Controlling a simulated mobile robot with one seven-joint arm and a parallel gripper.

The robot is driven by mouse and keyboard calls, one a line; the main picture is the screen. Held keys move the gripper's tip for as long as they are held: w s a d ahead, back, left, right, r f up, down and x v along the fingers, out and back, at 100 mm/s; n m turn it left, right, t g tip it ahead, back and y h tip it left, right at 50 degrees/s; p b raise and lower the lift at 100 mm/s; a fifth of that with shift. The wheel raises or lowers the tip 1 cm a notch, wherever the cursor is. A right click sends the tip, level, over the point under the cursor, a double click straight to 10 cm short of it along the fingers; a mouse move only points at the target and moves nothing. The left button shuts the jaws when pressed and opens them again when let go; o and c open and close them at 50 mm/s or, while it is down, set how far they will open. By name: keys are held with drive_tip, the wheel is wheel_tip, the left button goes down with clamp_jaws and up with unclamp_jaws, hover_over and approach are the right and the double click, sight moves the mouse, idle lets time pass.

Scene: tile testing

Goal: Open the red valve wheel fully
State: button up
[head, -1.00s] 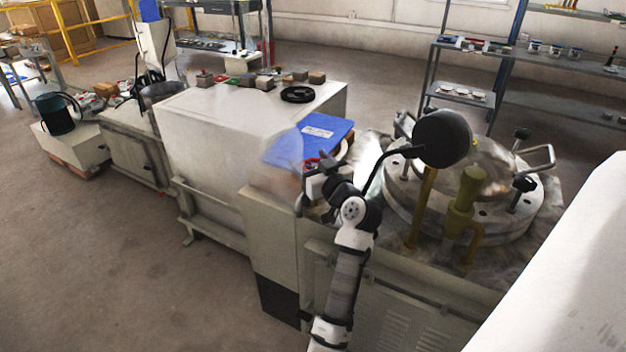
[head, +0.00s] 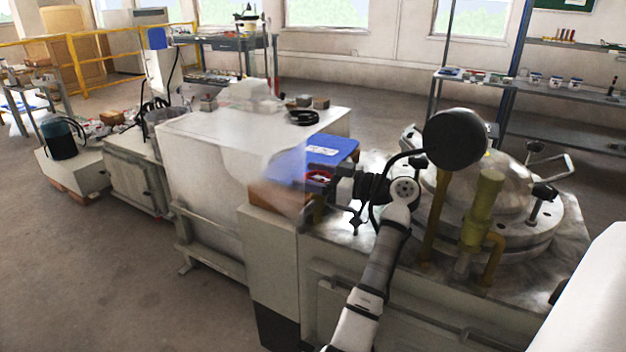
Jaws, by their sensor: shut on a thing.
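The red valve wheel (head: 317,176) shows as a small patch of red under the right edge of a blue cover, at the middle of the head view. Most of the wheel is hidden by the cover and by my gripper. My gripper (head: 332,182) reaches in from the right with its fingers at the wheel. It is shut on the wheel's rim, though the fingertips are small and partly hidden. How far the wheel is turned cannot be seen.
The blue cover (head: 325,148) lies just above the wheel. A round metal vessel (head: 515,215) with clamps stands to the right, behind a yellow-green pipe fitting (head: 484,205) and a black round head (head: 455,138) close to my arm. A big white cabinet (head: 205,150) stands left.

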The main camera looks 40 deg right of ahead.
drive_tip(key=shift+f, duration=0.1)
idle(0.4)
drive_tip(key=o, duration=1)
